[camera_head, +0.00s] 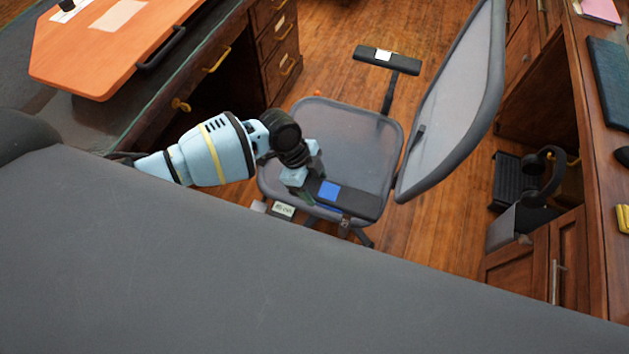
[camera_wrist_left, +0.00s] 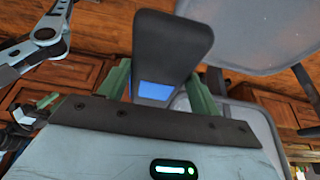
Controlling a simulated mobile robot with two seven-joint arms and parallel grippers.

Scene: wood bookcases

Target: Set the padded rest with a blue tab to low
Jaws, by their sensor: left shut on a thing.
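The padded rest with a blue tab (camera_head: 355,201) is the near armrest of a grey office chair (camera_head: 345,140). It is dark, with a blue patch on top, and shows close up in the left wrist view (camera_wrist_left: 172,45). My left gripper (camera_head: 307,184) is shut on its end near the blue tab, with green fingers on either side of it in the left wrist view (camera_wrist_left: 160,85). The other armrest (camera_head: 387,60), with a white tab, stands higher on the chair's far side. The near armrest's post is mostly hidden. My right gripper is not in view.
A wooden desk with an orange board (camera_head: 100,45) stands at the left, with drawers (camera_head: 275,40) behind. A wooden desk (camera_head: 570,190) with headphones (camera_head: 543,175) below it is at the right. Wood floor (camera_head: 440,210) is clear behind the chair.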

